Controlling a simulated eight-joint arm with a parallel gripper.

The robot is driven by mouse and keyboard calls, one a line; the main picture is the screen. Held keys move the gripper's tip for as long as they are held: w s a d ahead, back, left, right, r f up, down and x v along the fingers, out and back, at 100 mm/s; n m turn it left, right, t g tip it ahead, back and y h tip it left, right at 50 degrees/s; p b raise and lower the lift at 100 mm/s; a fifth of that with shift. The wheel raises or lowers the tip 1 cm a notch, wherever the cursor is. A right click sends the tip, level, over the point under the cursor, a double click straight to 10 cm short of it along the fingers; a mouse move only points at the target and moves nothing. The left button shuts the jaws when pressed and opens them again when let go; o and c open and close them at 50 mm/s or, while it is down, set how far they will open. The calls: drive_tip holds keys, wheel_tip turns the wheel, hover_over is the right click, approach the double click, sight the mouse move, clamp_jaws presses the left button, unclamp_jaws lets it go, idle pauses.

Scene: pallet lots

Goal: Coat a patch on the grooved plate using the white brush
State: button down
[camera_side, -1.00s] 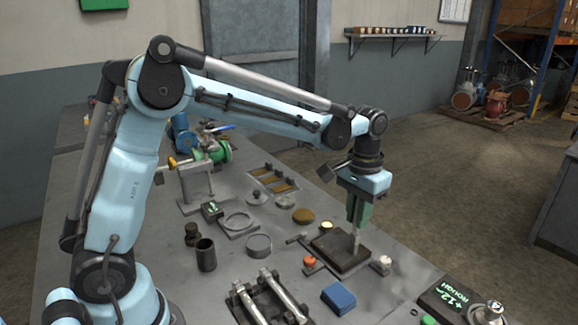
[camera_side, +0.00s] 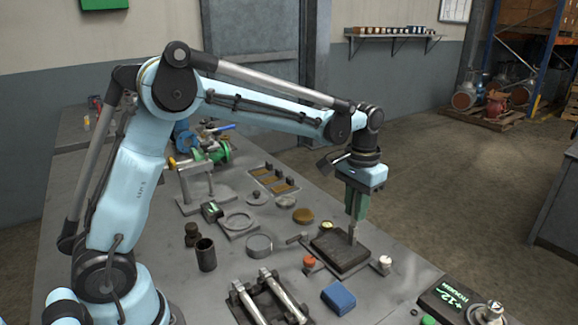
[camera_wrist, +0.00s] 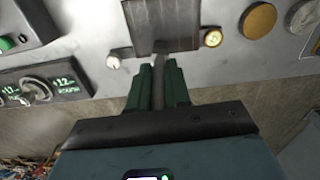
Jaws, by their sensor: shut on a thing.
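My gripper (camera_side: 356,208) is shut on a slim pale brush (camera_side: 352,234), which points down at the dark grooved plate (camera_side: 332,256). The brush is nearly upright, with its lower end at or just above the right part of the plate; I cannot tell whether it touches. In the wrist view the green fingers of my gripper (camera_wrist: 158,90) are below the edge of the plate (camera_wrist: 160,18), and the brush is mostly hidden between them. No coated patch can be made out on the plate.
Around the plate stand an orange-capped piece (camera_side: 309,263), a white-topped piece (camera_side: 385,262) and a small yellow-faced round piece (camera_side: 327,226). A blue block (camera_side: 338,297) and a rack with metal bars (camera_side: 270,299) lie in front. A panel marked +12 (camera_side: 452,300) is at front right.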

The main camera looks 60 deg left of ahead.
drive_tip(key=shift+a, duration=3.5)
wheel_tip(320, 180, up, 8)
drive_tip(key=shift+d, duration=0.15)
